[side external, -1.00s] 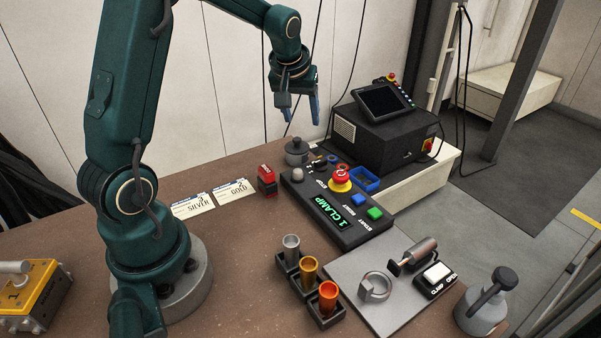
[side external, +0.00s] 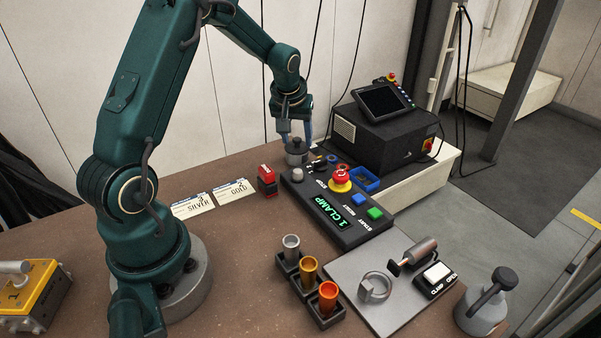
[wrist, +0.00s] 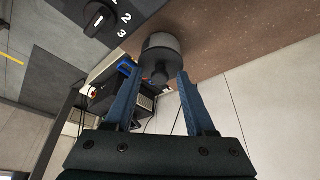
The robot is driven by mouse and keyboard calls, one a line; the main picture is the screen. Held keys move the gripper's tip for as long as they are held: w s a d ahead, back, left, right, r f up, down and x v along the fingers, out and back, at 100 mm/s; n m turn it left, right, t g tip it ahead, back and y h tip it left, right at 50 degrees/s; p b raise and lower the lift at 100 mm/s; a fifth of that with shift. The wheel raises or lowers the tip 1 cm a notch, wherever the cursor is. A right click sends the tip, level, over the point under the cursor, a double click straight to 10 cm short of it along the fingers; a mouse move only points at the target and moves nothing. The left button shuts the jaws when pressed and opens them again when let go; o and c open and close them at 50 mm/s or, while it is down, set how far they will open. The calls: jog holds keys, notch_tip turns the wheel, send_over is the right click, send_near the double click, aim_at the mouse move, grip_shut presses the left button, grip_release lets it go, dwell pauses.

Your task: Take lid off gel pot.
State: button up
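In the wrist view the lid's dark knob (wrist: 160,76) points toward my gripper, between and ahead of the fingers. My gripper (side external: 296,136) is right above the pot, pointing down. In the wrist view my gripper (wrist: 157,82) has its two blue fingers apart, one on each side of the knob, with visible gaps. Nothing is held.
The control box (side external: 335,208) with a red emergency button (side external: 341,178) stands just in front of the pot. A blue tray (side external: 364,180) and the black welder unit (side external: 385,135) are to the right. A red stamp-like block (side external: 267,182) and label cards (side external: 234,191) lie to the left.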

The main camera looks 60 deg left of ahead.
aim_at(296, 140)
grip_shut()
jog(key=shift+r, duration=0.1)
notch_tip(296, 140, up, 4)
jog(key=shift+r, duration=0.2)
jog(key=s+a+r, duration=0.6)
jog(key=s, duration=0.3)
jog(key=d+f, duration=0.1)
jog(key=f, duration=0.2)
jog(key=w+d+f, duration=0.1)
jog(key=f, duration=0.2)
jog(key=d+f, duration=0.2)
jog(key=f, duration=0.1)
jog(key=shift+w+f, duration=0.1)
jog(key=shift+w, duration=0.1)
jog(key=shift+f, duration=2.1)
